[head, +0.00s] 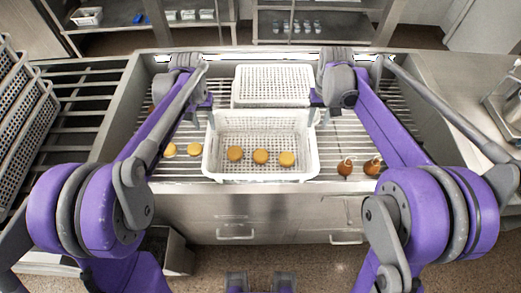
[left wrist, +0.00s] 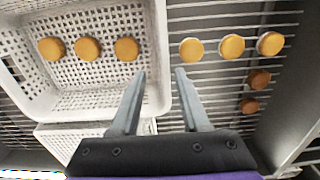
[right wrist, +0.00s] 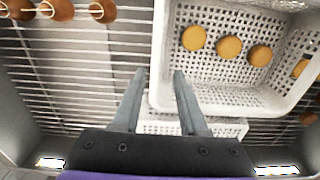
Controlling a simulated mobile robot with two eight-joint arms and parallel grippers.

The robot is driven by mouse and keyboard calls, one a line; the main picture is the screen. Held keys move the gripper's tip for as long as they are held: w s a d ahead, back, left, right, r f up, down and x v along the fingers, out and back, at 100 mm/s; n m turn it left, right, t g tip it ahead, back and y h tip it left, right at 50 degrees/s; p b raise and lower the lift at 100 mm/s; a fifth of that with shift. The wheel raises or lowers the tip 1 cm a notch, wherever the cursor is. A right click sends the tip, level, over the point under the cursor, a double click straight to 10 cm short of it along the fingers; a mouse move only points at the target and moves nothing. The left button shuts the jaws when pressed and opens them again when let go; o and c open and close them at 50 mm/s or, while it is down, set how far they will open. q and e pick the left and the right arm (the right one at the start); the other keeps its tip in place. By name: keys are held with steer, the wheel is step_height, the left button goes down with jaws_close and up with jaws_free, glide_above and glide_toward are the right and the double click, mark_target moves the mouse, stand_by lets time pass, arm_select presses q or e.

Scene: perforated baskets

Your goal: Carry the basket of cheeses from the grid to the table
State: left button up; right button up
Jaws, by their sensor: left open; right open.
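The basket of cheeses is a white perforated basket (head: 262,174) on the metal grid, with three round yellow cheeses (head: 260,156) in a row on its floor. My left gripper (head: 208,103) is open at the basket's left side. In the left wrist view, the basket's side rim (left wrist: 160,45) runs toward the gap between the open fingers (left wrist: 160,74). My right gripper (head: 317,97) is open at the right side. In the right wrist view, the opposite rim (right wrist: 159,50) lines up with the gap between its fingers (right wrist: 159,73). Contact with the rim cannot be told.
A second white basket (head: 273,72) stands right behind. Loose yellow cheeses (head: 169,150) lie on the grid (head: 330,150) to the left; brown tied cheeses (head: 345,167) lie to the right. Tilted baskets (head: 30,135) stand at far left. A steel counter (head: 440,85) is at right.

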mark_target(210, 142)
arm_select(q)
steer(key=shift+w+f, duration=0.1)
steer(key=shift+f, duration=0.4)
step_height(210, 142, down, 10)
steer(key=shift+r, duration=0.1)
arm_select(e)
step_height(210, 142, down, 11)
steer(key=shift+w+r, duration=0.1)
